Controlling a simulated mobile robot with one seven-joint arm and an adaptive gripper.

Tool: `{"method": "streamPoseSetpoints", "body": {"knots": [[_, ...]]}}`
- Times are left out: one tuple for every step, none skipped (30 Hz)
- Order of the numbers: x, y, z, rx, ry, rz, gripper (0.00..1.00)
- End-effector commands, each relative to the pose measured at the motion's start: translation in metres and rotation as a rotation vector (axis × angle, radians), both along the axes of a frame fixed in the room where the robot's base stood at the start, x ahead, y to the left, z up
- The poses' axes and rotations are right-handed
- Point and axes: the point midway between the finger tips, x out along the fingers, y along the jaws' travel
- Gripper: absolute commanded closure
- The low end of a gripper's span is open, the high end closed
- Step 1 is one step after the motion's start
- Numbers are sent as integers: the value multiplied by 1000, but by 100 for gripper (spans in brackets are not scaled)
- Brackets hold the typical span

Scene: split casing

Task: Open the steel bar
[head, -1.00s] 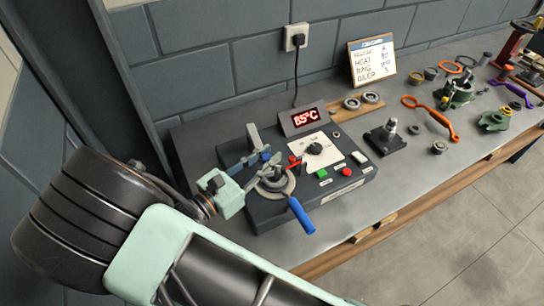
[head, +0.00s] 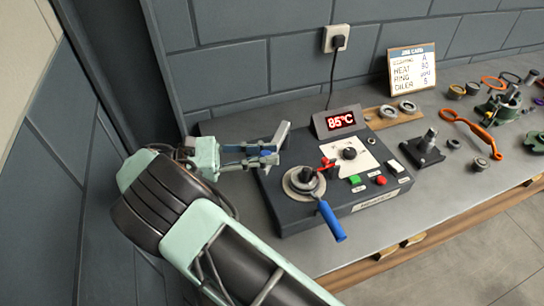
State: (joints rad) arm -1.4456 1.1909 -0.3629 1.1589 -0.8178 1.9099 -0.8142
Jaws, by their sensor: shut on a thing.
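The steel bar (head: 281,136) shows as a short grey length at the back left corner of the dark heater unit (head: 340,202). My gripper (head: 270,156) reaches in from the left and is shut on the bar near its front end. The fingers hide part of the bar, and a small blue patch shows between them. The round metal core (head: 303,182) on the unit's top stands clear to the right of my gripper, with nothing across it. A lever with a blue handle (head: 331,221) points from beside the core toward the front.
The unit carries a red display reading 85°C (head: 341,120), a dial (head: 349,154), green and red buttons and a small red-handled part (head: 328,166). A black block with a post (head: 429,148), rings and an orange tool (head: 472,132) lie to the right.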

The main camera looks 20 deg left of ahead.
Motion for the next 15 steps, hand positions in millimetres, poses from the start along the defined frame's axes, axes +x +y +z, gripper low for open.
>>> {"method": "streamPoseSetpoints", "body": {"knots": [[0, 3, -1, -2, -3, -15, 100], [0, 4, 0, -2, -3, -24, 100], [0, 5, 0, -2, -4, -35, 100], [0, 7, 0, -1, -2, -42, 100], [0, 8, 0, -2, -3, -50, 100], [-1, 9, 0, -3, -3, -59, 100], [-1, 9, 0, -3, -2, -66, 100], [0, 10, 0, -2, -3, -71, 100], [0, 11, 0, -3, -3, -77, 100], [0, 12, 0, -3, -2, -82, 100], [-1, 12, 0, -3, -2, -87, 100], [-1, 13, 0, -2, -2, -92, 100], [0, 13, 1, -2, -2, -95, 100], [0, 14, 1, -2, -2, -97, 100], [0, 14, 0, -3, -1, -100, 100]]}}
